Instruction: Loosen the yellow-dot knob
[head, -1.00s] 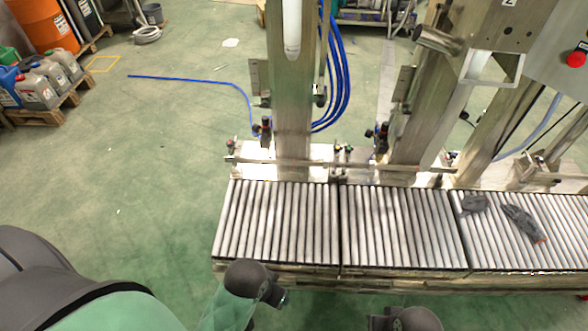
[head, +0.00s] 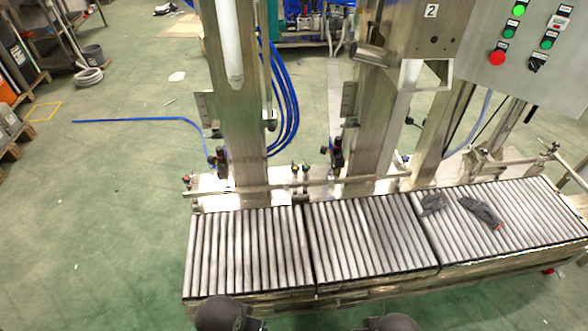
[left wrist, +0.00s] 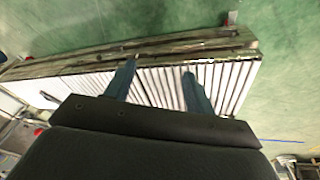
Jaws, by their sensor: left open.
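Small dark knobs (head: 300,168) sit on the guide rail (head: 260,190) behind the roller conveyor, between the two steel columns in the head view. Another knob (head: 187,181) is at the rail's left end. Their dots are too small for me to tell surely which is yellow. My left gripper (left wrist: 161,64) is open and empty in the left wrist view, its two fingers apart over the conveyor rollers (left wrist: 155,88). No knob shows between its fingers. In the head view only dark rounded parts of my arms show at the bottom edge; neither gripper's fingers are visible there.
The roller conveyor (head: 250,250) spans the front, with dark gloves (head: 480,212) on its right section. Steel columns (head: 238,110) and blue hoses (head: 287,95) rise behind it. A control panel (head: 525,60) is at upper right. Green floor at left is mostly clear.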

